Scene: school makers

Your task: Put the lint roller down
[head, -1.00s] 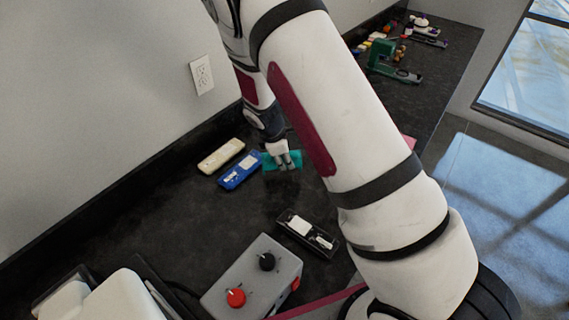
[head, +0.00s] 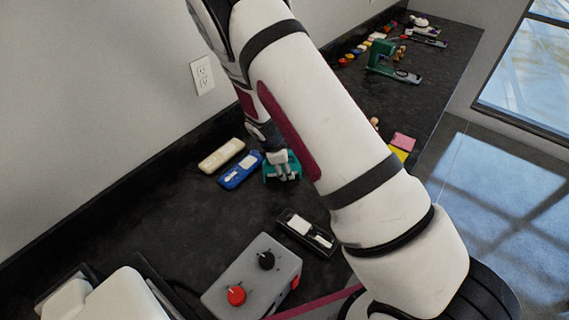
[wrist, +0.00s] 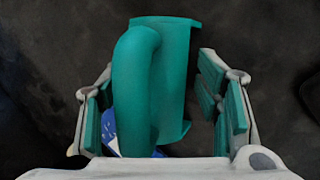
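The teal lint roller (wrist: 172,85), with a thick curved handle, lies between my gripper's fingers in the wrist view. My gripper (wrist: 165,105) is open, with teal pads spread on both sides of it. A clear gap shows at the right finger; the left finger is close to the handle, and I cannot tell if it touches. In the head view my gripper (head: 283,172) is low over the dark counter (head: 190,235), at the teal roller (head: 269,172), which seems to rest there. My fingers partly hide it.
Left of the roller are a blue device (head: 241,171) and a cream one (head: 221,155). A black device (head: 307,234) and a grey box with knobs (head: 252,278) are nearer. Pink (head: 404,141) and yellow notes lie right. A green tool (head: 383,55) stands farther back.

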